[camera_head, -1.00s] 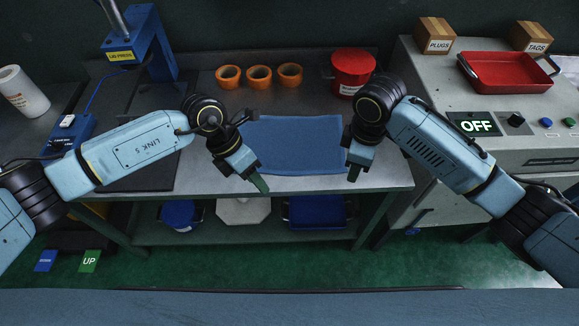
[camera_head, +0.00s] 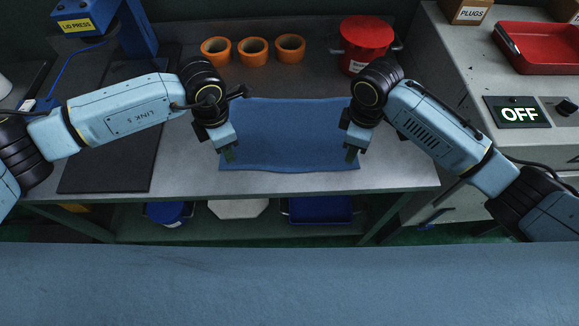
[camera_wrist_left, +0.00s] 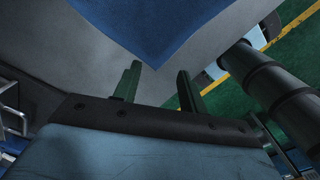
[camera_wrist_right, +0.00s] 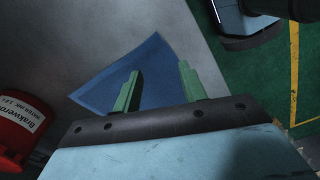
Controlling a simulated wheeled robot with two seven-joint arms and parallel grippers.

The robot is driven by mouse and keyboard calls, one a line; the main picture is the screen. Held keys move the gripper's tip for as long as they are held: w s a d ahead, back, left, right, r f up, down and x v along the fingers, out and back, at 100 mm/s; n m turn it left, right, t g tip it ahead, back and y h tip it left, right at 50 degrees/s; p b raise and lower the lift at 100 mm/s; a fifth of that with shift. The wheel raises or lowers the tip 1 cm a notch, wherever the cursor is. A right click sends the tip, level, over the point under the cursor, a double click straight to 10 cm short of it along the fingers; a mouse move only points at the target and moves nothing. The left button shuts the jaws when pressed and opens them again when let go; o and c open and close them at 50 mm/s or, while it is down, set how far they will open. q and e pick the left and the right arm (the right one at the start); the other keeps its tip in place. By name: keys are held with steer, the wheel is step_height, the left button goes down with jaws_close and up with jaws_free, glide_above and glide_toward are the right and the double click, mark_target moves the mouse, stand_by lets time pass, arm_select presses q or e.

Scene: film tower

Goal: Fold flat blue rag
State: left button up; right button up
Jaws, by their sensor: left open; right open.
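The blue rag (camera_head: 290,135) lies flat and spread out on the grey bench, its near edge slightly wavy. My left gripper (camera_head: 230,156) is open and empty over the rag's near left corner. In the left wrist view a corner of the rag (camera_wrist_left: 150,25) points toward the open fingers (camera_wrist_left: 158,82). My right gripper (camera_head: 351,154) is open and empty over the near right corner. In the right wrist view the rag's corner (camera_wrist_right: 155,65) shows between and beside the open fingers (camera_wrist_right: 158,78). Whether the fingertips touch the cloth, I cannot tell.
Several orange rings (camera_head: 253,50) and a red lidded pot (camera_head: 366,42) stand behind the rag. A dark mat (camera_head: 110,165) and blue press (camera_head: 85,15) are at left. The bench (camera_head: 400,178) is bare in front.

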mark_target(231, 164)
arm_select(q)
steer(key=shift+f, duration=2.8)
arm_select(e)
steer(key=shift+w+f, duration=0.1)
steer(key=shift+f, duration=2.7)
arm_select(q)
steer(key=shift+f, duration=0.1)
arm_select(e)
steer(key=shift+f, duration=0.1)
arm_select(q)
steer(key=shift+f, duration=0.15)
arm_select(e)
steer(key=shift+f, duration=0.1)
arm_select(q)
jaws_close()
arm_select(e)
jaws_close()
